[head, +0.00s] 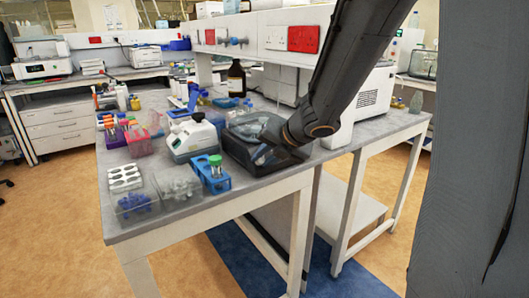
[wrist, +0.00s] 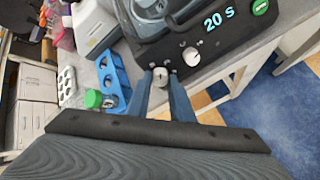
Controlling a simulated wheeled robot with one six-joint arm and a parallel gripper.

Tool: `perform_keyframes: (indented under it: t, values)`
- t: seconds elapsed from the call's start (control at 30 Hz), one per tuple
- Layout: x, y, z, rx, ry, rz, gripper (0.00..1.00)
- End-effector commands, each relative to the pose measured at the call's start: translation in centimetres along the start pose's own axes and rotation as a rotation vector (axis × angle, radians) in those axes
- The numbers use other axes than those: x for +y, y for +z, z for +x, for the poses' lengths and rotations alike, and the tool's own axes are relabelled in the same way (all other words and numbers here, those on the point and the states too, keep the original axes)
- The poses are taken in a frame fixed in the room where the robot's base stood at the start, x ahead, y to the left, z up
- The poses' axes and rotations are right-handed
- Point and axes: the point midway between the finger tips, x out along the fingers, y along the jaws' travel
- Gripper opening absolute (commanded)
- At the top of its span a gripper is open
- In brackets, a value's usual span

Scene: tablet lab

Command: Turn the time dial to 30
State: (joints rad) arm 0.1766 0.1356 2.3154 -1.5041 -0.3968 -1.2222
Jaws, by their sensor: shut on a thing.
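A black bench device (wrist: 215,40) shows at the top of the wrist view. It also shows in the head view (head: 236,150), partly behind my arm. Its front panel has a lit display (wrist: 218,19) reading "20 s" and two pale round dials. My gripper (wrist: 161,78) is shut on the left dial (wrist: 160,74), with one finger on each side of it. The right dial (wrist: 191,56) is free, just beyond the right finger. Labels around the dials are too small to read, so I cannot tell which is the time dial. The held dial's pointer is unclear.
A green button (wrist: 260,7) is on the panel's right. A blue tube rack (wrist: 113,78) with a green-capped tube (wrist: 94,98) stands close to the left. A white instrument (head: 192,137) stands left of the device. The floor in front of the bench is clear.

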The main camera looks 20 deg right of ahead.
Motion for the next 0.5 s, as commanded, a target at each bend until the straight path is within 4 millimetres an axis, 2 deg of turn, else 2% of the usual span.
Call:
perform_keyframes:
  t: [0.5]
  values:
    - [-0.12,0.11,-0.23,0.025,0.058,0.49,0.0]
